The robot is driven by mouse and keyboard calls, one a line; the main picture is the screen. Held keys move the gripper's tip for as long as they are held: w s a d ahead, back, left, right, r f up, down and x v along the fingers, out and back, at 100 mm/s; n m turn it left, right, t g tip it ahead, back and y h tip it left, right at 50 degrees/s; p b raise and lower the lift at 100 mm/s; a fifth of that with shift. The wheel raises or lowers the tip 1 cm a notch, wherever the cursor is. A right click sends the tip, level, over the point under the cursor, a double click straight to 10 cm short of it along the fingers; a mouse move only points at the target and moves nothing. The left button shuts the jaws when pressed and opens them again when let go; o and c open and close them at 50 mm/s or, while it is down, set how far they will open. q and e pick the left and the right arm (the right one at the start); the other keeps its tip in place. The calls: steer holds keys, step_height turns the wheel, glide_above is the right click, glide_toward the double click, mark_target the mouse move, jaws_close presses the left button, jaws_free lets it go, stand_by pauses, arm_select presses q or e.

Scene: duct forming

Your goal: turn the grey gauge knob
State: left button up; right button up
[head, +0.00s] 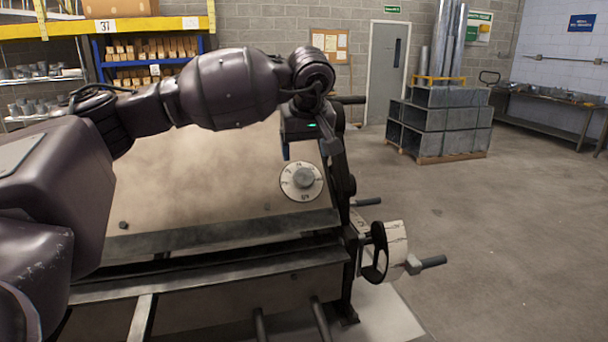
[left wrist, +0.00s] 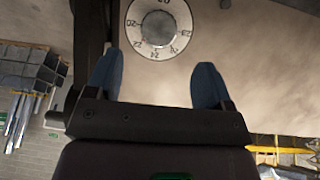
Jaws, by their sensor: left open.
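The grey gauge knob (head: 303,177) sits at the centre of a round white dial with dark markings, on the right part of the machine's tan panel. In the left wrist view the knob (left wrist: 158,28) and its dial show at the top, beyond the fingertips and a little left of the middle between them. My left gripper (head: 305,152) is above the dial in the head view, apart from the knob. Its two blue fingers (left wrist: 156,80) are spread wide with nothing between them. My right gripper is in neither view.
A machine side frame with dark handles (head: 368,202) stands just right of the dial. Stacked grey ducts (head: 440,122) stand on a pallet behind. The floor at right (head: 520,240) is clear.

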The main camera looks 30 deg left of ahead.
mark_target(304, 176)
arm_select(q)
steer(key=x, duration=0.8)
steer(key=shift+w+a+f+p, duration=0.1)
steer(key=shift+w+f+p, duration=0.1)
steer(key=shift+f+p, duration=0.15)
steer(key=c, duration=0.9)
